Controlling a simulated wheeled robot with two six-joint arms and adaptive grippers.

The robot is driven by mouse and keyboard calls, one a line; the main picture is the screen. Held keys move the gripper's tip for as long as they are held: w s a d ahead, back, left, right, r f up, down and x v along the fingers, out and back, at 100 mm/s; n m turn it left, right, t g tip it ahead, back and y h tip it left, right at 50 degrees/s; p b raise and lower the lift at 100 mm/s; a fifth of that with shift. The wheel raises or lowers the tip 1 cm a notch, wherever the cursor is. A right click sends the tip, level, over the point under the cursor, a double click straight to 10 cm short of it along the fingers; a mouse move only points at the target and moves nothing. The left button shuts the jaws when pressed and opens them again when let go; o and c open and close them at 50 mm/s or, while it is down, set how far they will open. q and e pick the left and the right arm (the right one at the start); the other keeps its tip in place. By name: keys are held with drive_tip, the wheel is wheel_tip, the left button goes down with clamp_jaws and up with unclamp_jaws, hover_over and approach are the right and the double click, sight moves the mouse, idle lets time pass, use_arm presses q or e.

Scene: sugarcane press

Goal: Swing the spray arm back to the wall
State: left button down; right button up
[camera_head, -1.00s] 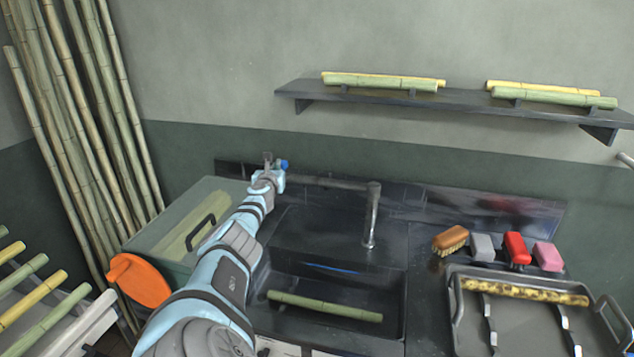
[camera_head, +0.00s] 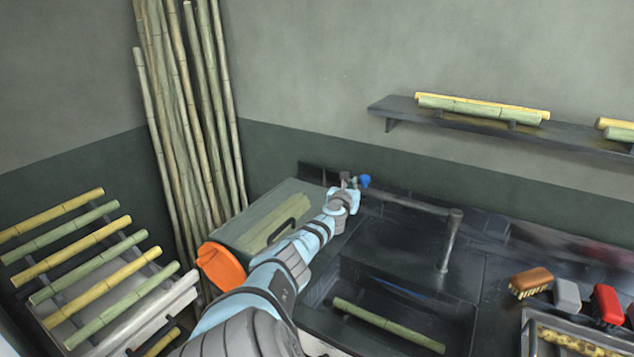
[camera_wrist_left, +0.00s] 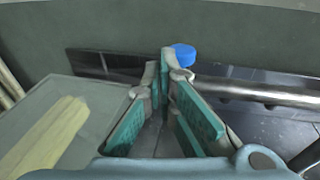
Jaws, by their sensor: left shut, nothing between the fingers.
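The spray arm (camera_head: 415,203) is a grey metal pipe running rightward in front of the dark back panel, with a spout turned down over the sink's right part. It also shows in the left wrist view (camera_wrist_left: 265,95). A blue knob (camera_head: 365,181) sits by its left end and shows just behind my fingertips in the left wrist view (camera_wrist_left: 183,55). My left gripper (camera_head: 348,181) is shut and empty, at the left end of the pipe. Whether it touches the pipe or knob I cannot tell. My right gripper is out of view.
A dark sink (camera_head: 400,300) holds a green cane (camera_head: 388,325). A green lidded box (camera_head: 258,215) stands left of my gripper, with an orange part (camera_head: 221,268) in front. A brush (camera_head: 530,282) and blocks lie to the right. A shelf (camera_head: 400,106) hangs above.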

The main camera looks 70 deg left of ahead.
use_arm(q)
drive_tip(key=s+d+r+p, duration=0.1)
drive_tip(key=s+d+p, duration=0.3)
drive_tip(key=s, duration=0.4)
drive_tip(key=shift+s+d, duration=0.25)
drive_tip(key=shift+d, duration=0.15)
